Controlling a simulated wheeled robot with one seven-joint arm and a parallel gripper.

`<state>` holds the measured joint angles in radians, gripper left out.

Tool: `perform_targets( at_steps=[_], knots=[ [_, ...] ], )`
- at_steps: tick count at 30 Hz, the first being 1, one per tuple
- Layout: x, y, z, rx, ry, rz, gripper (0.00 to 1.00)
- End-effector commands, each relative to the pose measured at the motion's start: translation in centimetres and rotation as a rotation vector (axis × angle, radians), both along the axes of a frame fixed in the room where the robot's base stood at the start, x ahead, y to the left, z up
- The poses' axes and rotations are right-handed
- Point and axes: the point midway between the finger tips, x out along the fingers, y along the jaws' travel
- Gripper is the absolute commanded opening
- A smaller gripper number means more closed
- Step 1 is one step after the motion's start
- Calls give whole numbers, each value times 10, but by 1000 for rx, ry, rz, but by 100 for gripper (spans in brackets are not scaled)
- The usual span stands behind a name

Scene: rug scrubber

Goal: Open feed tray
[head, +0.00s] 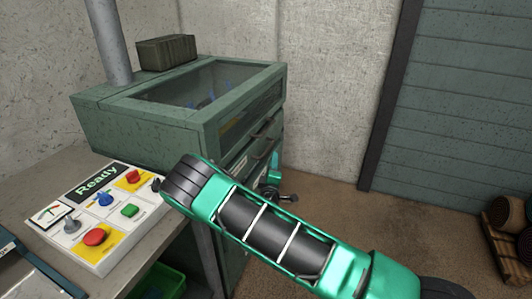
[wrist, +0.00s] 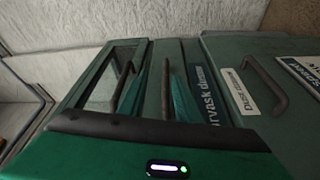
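The green machine (head: 130,122) has a glass-topped lid and drawer-like fronts with dark handles on its right-hand side. No label reading "feed tray" is legible, so I cannot tell which front it is. In the wrist view my gripper (wrist: 160,92) has its two teal fingers apart. A dark bar handle (wrist: 166,88) appears between them; contact cannot be told. A third handle (wrist: 268,86) is on the front at right. In the head view my arm hides most of the gripper.
A control panel (head: 68,222) with a "Ready" display, buttons and switches lies on the bench at left. A dark box (head: 166,52) sits on the machine beside a grey pipe (head: 108,42). A green crate (head: 160,282) is below the bench.

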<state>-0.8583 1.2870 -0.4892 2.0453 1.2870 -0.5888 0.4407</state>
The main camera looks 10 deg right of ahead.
Motion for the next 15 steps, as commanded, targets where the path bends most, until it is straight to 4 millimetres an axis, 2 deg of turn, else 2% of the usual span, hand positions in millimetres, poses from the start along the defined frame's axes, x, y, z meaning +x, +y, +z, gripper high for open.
perform_targets(
  at_steps=[1, 3, 6, 11, 15],
  knots=[
    [0, 11, -6, -19, 3, 33, 31],
    [1, 21, -11, -36, 4, 60, 31],
    [4, 26, -13, -43, 4, 77, 31],
    [21, 22, -11, -41, 2, 76, 31],
    [45, 16, -9, -41, 2, 76, 31]
  ],
)
